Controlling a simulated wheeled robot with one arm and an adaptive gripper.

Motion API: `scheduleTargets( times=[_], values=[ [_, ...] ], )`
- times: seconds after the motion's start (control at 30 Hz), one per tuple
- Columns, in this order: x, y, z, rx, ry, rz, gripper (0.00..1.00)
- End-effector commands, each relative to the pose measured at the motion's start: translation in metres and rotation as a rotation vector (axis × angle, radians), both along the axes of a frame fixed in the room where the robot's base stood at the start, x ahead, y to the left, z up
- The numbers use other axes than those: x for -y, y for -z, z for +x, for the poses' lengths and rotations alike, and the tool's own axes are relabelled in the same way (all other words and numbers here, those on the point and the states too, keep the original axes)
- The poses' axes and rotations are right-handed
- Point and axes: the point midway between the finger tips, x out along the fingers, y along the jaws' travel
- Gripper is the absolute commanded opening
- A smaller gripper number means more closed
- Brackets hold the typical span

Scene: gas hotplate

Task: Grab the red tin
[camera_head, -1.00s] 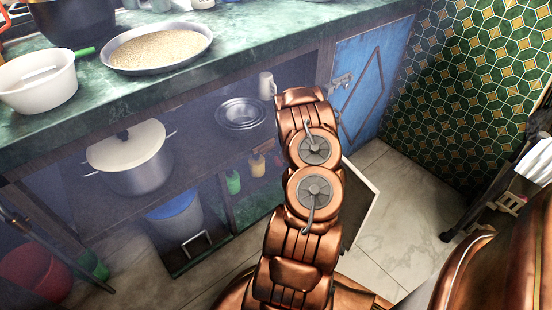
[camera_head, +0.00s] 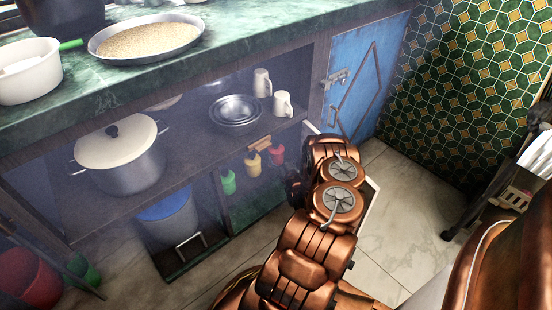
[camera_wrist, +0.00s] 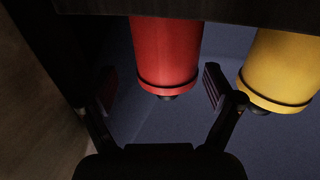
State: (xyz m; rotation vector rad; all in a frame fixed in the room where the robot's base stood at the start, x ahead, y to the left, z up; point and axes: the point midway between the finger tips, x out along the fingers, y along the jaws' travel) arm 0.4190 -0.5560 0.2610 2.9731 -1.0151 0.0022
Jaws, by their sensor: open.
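The red tin (camera_head: 277,155) hangs under the shelf in the head view, at the right end of a row of three. In the wrist view the red tin (camera_wrist: 166,50) is large and near the top centre, its dark-rimmed end facing down the picture. Its other end is hidden behind a dark edge. My gripper (camera_wrist: 160,88) is open, with one finger left and one right of the red tin's line. The fingers look apart from it. In the head view the arm mostly hides my gripper.
A yellow tin (camera_wrist: 280,65) is close right of the right finger in the wrist view. A green tin (camera_head: 228,183) hangs further left in the head view. Metal bowls (camera_head: 237,111) and white mugs (camera_head: 283,103) stand on the shelf above. A blue door (camera_head: 362,75) is to the right.

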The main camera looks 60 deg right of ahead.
Motion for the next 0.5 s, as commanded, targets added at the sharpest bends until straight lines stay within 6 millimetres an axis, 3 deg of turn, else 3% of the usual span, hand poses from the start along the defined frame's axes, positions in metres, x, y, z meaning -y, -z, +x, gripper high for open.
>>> scheduleTargets(
  times=[0.5],
  values=[
    [0.026,-0.005,0.047,0.002,-0.001,-0.003,0.90]
  ],
)
